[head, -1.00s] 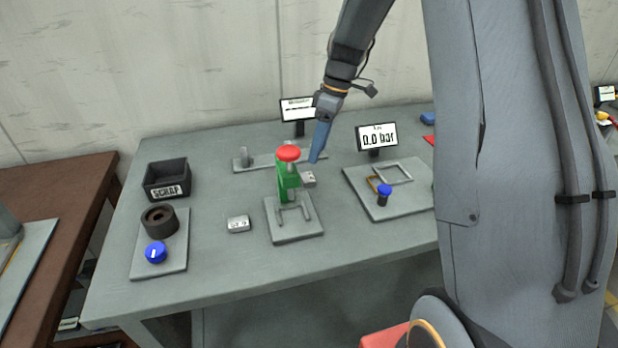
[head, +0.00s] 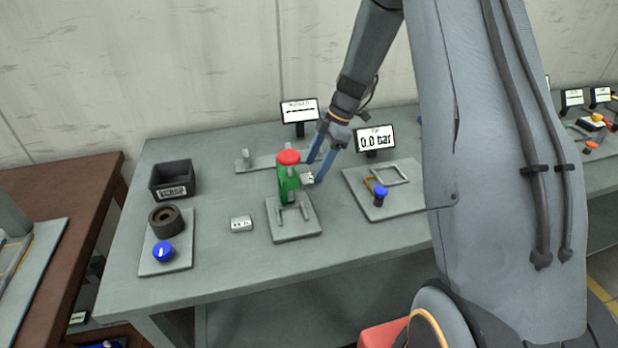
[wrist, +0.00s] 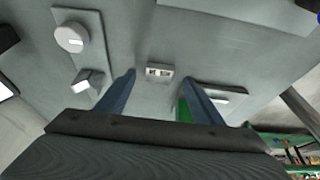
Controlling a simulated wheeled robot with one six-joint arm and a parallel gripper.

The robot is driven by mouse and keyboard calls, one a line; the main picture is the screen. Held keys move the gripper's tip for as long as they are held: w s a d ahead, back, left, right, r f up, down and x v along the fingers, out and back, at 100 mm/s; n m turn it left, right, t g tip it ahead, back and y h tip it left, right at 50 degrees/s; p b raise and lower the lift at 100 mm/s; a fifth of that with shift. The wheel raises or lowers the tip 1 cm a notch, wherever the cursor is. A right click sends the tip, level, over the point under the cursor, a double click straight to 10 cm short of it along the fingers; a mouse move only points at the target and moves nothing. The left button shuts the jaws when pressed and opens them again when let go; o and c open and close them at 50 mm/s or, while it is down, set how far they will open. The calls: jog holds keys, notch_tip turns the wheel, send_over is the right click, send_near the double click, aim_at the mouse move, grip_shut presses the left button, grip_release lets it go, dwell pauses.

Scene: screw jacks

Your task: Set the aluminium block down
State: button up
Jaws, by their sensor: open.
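A small light grey block (head: 307,179), which looks like the aluminium block, is on the table just right of the green screw jack (head: 287,184) with its red top. My gripper (head: 314,172) is open, with its blue fingers low beside this block. In the wrist view a small grey block (wrist: 159,72) with dark marks shows between the spread fingertips. I see no finger pressing on it. A second small grey block (head: 241,224) lies on the table left of the jack. Part of the jack is hidden behind the right finger in the wrist view.
A black scrap bin (head: 172,181) and a plate with a dark ring (head: 166,220) and a blue knob (head: 163,251) stand at the left. A plate with a blue button (head: 380,194) lies at right, before a 0.0 bar display (head: 375,139). The front table strip is clear.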

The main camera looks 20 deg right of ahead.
aim_at(308, 177)
jog(key=shift+p+x, duration=0.65)
jog(key=shift+x, duration=1)
jog(key=shift+a+r, duration=0.1)
jog(key=shift+a, duration=0.05)
jog(key=shift+c, duration=0.4)
jog(key=c, duration=1.2)
jog(key=shift+w+r, duration=0.1)
jog(key=shift+r, duration=0.05)
